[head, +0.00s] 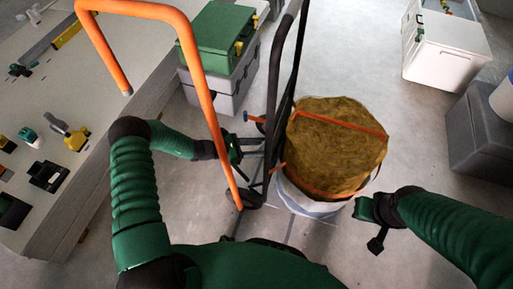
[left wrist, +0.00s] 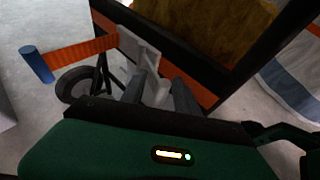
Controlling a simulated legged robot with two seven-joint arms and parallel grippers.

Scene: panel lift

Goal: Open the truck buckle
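The hand truck (head: 273,110) has a dark frame and stands near the middle of the head view. An orange strap (head: 340,122) runs around its brown load (head: 335,150). In the left wrist view a grey metal buckle (left wrist: 148,52) sits on the orange strap (left wrist: 85,51), by the dark frame. My left gripper (head: 236,150) is beside the frame. Its two dark fingers (left wrist: 158,92) stand apart, with part of the buckle between them; whether they touch it I cannot tell. My right gripper (head: 372,215) hangs right of the load, apart from it, its fingers unclear.
An orange bent tube (head: 195,75) rises in front of my left arm. A workbench (head: 75,105) with tools is at left. Green and grey cases (head: 225,40) stand behind, a white cooler (head: 445,50) at back right. The floor behind the load is clear.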

